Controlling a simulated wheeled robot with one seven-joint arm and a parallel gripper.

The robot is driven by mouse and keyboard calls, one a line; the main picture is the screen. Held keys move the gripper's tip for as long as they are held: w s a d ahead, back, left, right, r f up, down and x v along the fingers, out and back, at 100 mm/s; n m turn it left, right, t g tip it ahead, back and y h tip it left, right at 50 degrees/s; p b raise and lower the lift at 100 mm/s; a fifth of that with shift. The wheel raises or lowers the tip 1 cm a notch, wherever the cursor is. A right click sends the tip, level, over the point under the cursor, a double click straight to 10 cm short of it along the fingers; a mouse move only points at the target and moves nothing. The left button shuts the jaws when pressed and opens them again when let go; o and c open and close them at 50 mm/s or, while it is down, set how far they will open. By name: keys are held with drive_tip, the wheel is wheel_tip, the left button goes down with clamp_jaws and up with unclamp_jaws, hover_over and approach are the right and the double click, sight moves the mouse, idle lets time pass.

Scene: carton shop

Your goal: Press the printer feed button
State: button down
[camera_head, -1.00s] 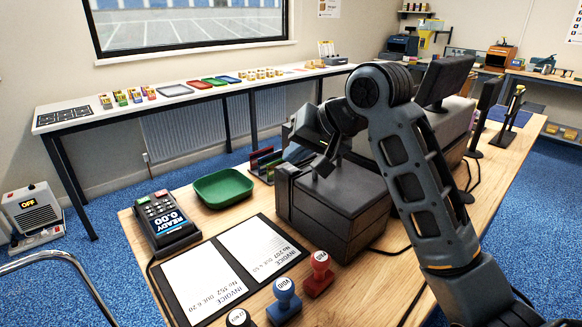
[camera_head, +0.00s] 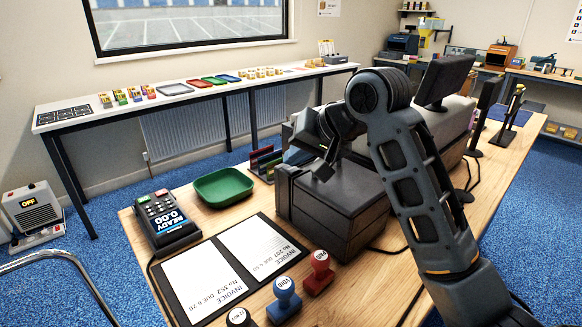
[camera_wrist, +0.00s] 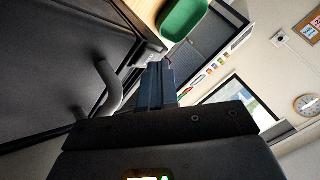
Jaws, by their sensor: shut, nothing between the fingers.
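A black boxy machine (camera_head: 335,207), which looks like the printer, stands on the wooden desk. My gripper (camera_head: 322,170) is over its top, pointing down, close to the surface; I cannot tell whether it touches. In the wrist view my gripper (camera_wrist: 157,85) shows its closed fingers, with nothing held. The dark machine (camera_wrist: 50,60) fills the left of that view, with a curved dark bar on it beside the fingers. I cannot make out the feed button in either view.
A green tray (camera_head: 222,187), a card terminal (camera_head: 166,222) and an invoice board (camera_head: 213,277) lie left of the machine. Stamps, including a red one (camera_head: 319,272) and a blue one (camera_head: 284,300), stand in front. A monitor (camera_head: 445,80) stands behind my arm.

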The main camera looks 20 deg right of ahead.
sight(295, 170)
drive_tip(key=shift+f, duration=0.15)
idle(0.4)
drive_tip(key=shift+r+p, duration=0.85)
drive_tip(key=shift+p, duration=0.25)
wheel_tip(295, 170, up, 5)
drive_tip(key=p, duration=0.5)
idle(0.4)
